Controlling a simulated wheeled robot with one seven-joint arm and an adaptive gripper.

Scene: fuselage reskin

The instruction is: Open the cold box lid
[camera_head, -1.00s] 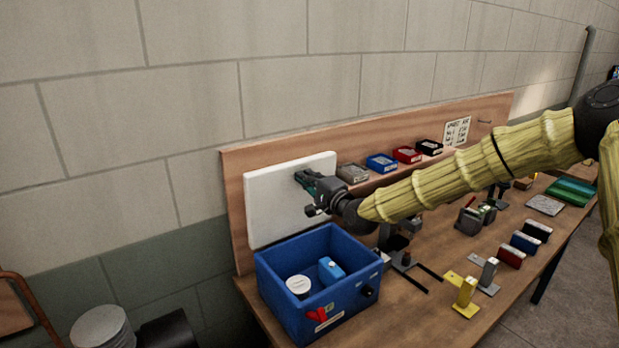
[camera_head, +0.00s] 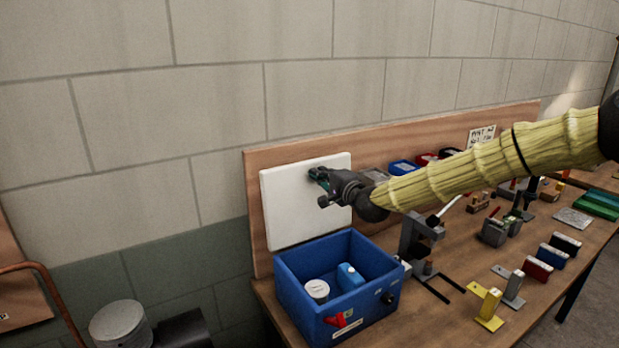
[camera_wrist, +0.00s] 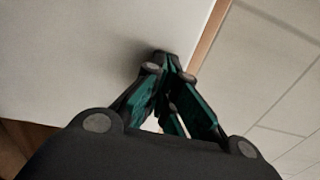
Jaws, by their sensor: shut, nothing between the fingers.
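The cold box (camera_head: 365,314) is a blue open-topped bin at the near left end of the bench. Its white lid (camera_head: 284,217) stands upright at the back of the box, against the wooden backboard. Inside the box are a white round tub (camera_head: 317,290) and a blue container (camera_head: 350,276). A red latch (camera_head: 339,320) shows on the front. My gripper (camera_head: 316,175) is at the upper right part of the lid's face, empty. In the wrist view its fingertips (camera_wrist: 168,62) are together close to the lid (camera_wrist: 90,50); I cannot tell if they touch it.
A grey press-like fixture (camera_head: 418,240) stands right of the box. Small bins (camera_head: 403,168) line the backboard behind my arm. A round metal canister (camera_head: 118,325) stands left of the bench.

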